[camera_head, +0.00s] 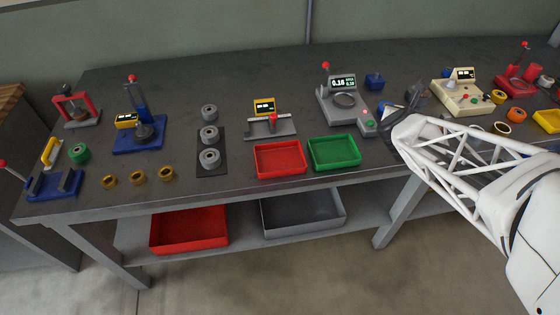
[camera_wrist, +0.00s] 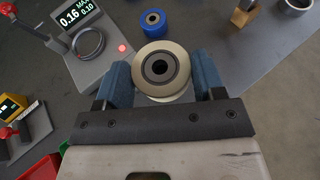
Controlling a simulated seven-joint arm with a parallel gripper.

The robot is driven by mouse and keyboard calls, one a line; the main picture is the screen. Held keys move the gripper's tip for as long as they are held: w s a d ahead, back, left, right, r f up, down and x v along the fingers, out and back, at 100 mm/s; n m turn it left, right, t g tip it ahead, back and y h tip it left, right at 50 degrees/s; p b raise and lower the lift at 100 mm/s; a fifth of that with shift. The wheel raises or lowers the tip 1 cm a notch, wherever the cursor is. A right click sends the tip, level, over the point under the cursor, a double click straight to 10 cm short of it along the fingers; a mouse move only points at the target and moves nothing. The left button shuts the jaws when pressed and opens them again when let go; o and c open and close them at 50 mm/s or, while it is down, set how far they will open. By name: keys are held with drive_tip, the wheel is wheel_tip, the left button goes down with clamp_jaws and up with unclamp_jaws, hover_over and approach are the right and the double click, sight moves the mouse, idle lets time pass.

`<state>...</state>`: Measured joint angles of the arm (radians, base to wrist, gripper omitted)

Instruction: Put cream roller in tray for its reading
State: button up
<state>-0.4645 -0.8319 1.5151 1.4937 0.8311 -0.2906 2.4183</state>
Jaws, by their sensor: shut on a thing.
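The cream roller (camera_wrist: 145,72), a thick ring with a dark hub, sits between the blue fingers of my gripper (camera_wrist: 163,82), which is shut on it. In the head view my gripper (camera_head: 393,112) is over the bench right of the grey gauge (camera_head: 341,106); I cannot make out the roller there. The gauge display (camera_wrist: 76,14) reads 0.16, with a smaller 0.10 beside it. A red light (camera_wrist: 122,47) glows on the gauge. The red tray (camera_head: 280,160) and green tray (camera_head: 334,153) stand side by side at the bench's front edge, both empty.
A small grey stand (camera_head: 269,126) with a yellow display is behind the red tray. Grey rollers (camera_head: 209,135) and brass rings (camera_head: 138,177) are further left. A cream instrument (camera_head: 459,95) is at right. More trays lie on the lower shelf.

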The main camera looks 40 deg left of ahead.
drive_tip(key=s+a+f+n+g+y, duration=0.1)
drive_tip(key=s+a+f+n+y, duration=0.1)
drive_tip(key=s, duration=0.9)
drive_tip(key=s+a+f+n+g+y, duration=0.1)
drive_tip(key=s+a, duration=0.4)
drive_tip(key=s, duration=0.7)
drive_tip(key=s+a+f+n+g+y, duration=0.1)
drive_tip(key=s+a+f+n+y, duration=0.1)
drive_tip(key=s, duration=0.9)
drive_tip(key=shift+s+a+f+n+y, duration=0.3)
drive_tip(key=shift+a+n+y, duration=0.3)
drive_tip(key=shift+a+y, duration=0.25)
hover_over(281, 166)
drive_tip(key=shift+s+d+f, duration=0.15)
drive_tip(key=shift+f, duration=0.2)
drive_tip(key=shift+s+d+f, duration=0.1)
drive_tip(key=shift+f, duration=0.25)
drive_tip(key=shift+w+a, duration=0.1)
drive_tip(key=shift+w+a+f+g, duration=0.1)
drive_tip(key=shift+w+a+g, duration=0.1)
drive_tip(key=shift+g, duration=0.1)
drive_tip(key=shift+f, duration=1.7)
drive_tip(key=shift+f, duration=0.15)
